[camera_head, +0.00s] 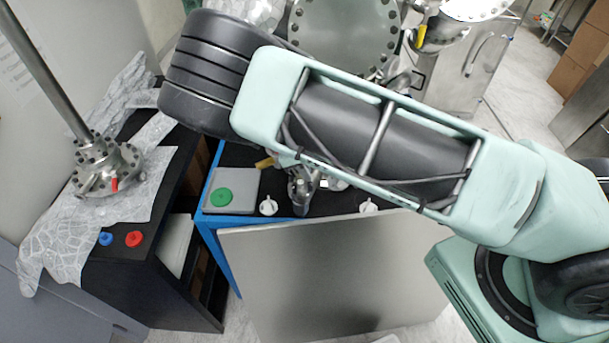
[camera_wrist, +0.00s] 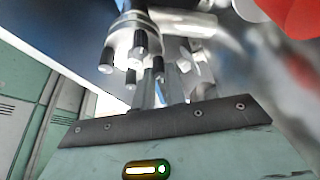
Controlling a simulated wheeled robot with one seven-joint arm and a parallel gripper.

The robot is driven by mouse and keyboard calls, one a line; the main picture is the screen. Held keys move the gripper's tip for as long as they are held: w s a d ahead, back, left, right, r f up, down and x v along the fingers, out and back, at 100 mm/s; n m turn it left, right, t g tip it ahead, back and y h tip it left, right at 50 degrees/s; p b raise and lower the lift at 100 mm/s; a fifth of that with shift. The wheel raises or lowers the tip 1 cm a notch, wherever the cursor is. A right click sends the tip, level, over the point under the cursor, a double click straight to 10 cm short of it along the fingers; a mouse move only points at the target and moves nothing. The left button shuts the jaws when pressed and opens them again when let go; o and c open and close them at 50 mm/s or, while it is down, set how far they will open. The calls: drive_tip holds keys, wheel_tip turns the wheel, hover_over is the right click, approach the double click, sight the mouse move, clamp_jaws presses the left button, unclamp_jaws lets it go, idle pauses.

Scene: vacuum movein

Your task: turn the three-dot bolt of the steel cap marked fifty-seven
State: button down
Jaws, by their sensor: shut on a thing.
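A steel cap (camera_wrist: 150,32) with several dark-ended bolts shows close up in the wrist view. My gripper (camera_wrist: 165,88) reaches up to it, with its narrow grey fingers among the bolts. The fingers are shut on a bolt at the cap's underside, but their tips are partly hidden. I cannot read the number fifty-seven or make out any dots, so I cannot tell which bolt is held. In the head view, a small steel fitting (camera_head: 301,192) stands below my arm on the blue-edged bench. My gripper is largely hidden there by my arm.
The bench (camera_head: 335,198) also bears a grey plate with a green disc (camera_head: 221,197) and two white knobs (camera_head: 268,206). A metal panel (camera_head: 330,275) stands in front. At left, a dark cabinet holds a flanged post (camera_head: 105,163) on crumpled foil. Red blurs the wrist view's upper right.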

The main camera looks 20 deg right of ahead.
drive_tip(key=m+b, duration=0.1)
drive_tip(key=m, duration=0.1)
drive_tip(key=m+g+b, duration=0.1)
drive_tip(key=shift+w+f+m+y, duration=0.1)
drive_tip(key=shift+f+m+y, duration=0.1)
drive_tip(key=shift+m+y, duration=0.2)
drive_tip(key=shift+r+m+g+y+b, duration=0.1)
drive_tip(key=shift+m+g+y+b, duration=0.3)
drive_tip(key=shift+m, duration=0.6)
drive_tip(key=shift+m+g+y+b, duration=0.2)
drive_tip(key=shift+m+b, duration=0.25)
drive_tip(key=shift+m, duration=0.55)
drive_tip(key=c, duration=1.4)
unclamp_jaws()
drive_tip(key=shift+w, duration=0.1)
drive_tip(key=shift+c, duration=0.2)
